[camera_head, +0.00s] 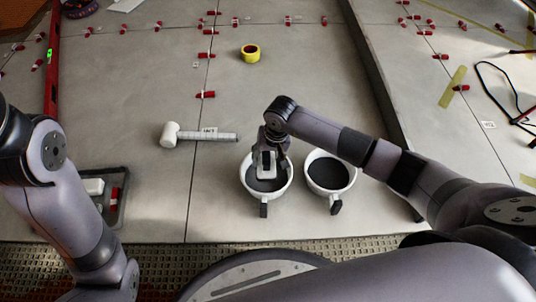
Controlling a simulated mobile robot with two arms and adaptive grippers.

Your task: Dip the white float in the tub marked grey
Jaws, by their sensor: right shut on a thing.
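Two white tubs with dark contents stand side by side on the tiles, the left tub (246,187) and the right tub (311,185). Each has a dark tag at its front; I cannot read which is marked grey. My right gripper (267,158) is over the left tub, pointing down and shut on a pale thing, apparently the white float (266,172). The gripper hides most of it, and I cannot tell if it touches the contents. My left gripper is out of view; only its arm shows at the left.
A white-headed mallet (169,135) lies left of the tubs. A yellow tape roll (250,53) lies behind them. A dark tray (121,180) with a white block (93,186) is beside my left arm. Several red clips dot the tile joints. A dark raised bar (372,65) runs at the right.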

